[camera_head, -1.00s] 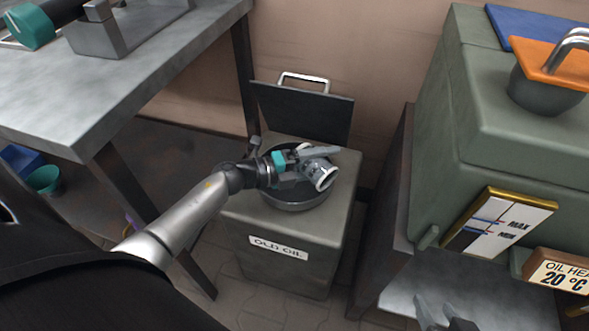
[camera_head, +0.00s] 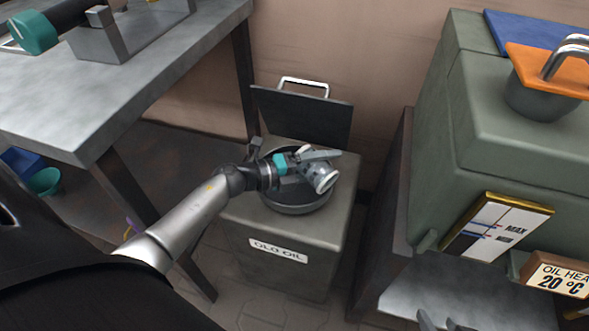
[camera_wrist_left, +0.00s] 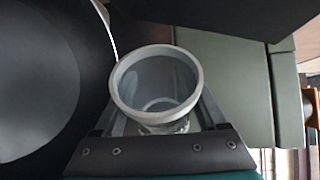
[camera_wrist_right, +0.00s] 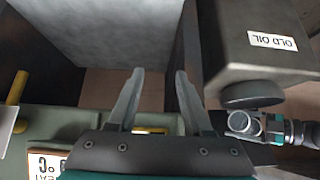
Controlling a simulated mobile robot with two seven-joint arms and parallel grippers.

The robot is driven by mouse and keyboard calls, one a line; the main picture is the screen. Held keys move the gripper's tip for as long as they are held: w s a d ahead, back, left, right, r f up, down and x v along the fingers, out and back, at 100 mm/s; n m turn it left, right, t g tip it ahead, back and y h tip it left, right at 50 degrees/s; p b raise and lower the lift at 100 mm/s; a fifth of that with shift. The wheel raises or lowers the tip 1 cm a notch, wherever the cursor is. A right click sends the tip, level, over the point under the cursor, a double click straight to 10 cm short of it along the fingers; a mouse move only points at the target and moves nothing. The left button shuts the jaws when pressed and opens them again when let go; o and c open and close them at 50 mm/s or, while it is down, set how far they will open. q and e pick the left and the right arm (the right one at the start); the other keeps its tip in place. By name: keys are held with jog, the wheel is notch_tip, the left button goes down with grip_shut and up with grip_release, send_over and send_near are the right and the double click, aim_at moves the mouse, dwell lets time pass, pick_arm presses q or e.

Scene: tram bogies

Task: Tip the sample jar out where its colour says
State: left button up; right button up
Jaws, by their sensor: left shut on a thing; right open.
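The sample jar (camera_head: 319,176) is a small clear jar with a pale grey rim. My left gripper (camera_head: 310,157) is shut on it and holds it tilted over the round dark basin (camera_head: 296,209) of the bin labelled OLD OIL (camera_head: 278,250). In the left wrist view I look into the jar (camera_wrist_left: 160,80); it looks empty, with no coloured contents visible. The jar (camera_wrist_right: 243,124) also shows beside the basin in the right wrist view. My right gripper (camera_wrist_right: 160,85) is open and empty; only its tips show at the bottom of the head view.
The bin's dark lid (camera_head: 302,115) stands raised behind the basin. A metal workbench (camera_head: 140,75) is at the left. A green oil tank (camera_head: 490,130) with a MAX/MIN gauge (camera_head: 497,227) and a 20 °C sign (camera_head: 558,277) stands at the right.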

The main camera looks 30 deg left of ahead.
pick_arm(q)
jog(key=shift+s+d+r, duration=0.1)
jog(key=shift+d+r, duration=0.1)
jog(key=shift+d, duration=0.05)
jog(key=shift+f+m, duration=0.1)
jog(key=shift+m, duration=0.2)
pick_arm(e)
jog(key=shift+s+d+r+g+h, duration=0.2)
jog(key=shift+s+d+g+h, duration=0.2)
jog(key=shift+s+d+g, duration=0.45)
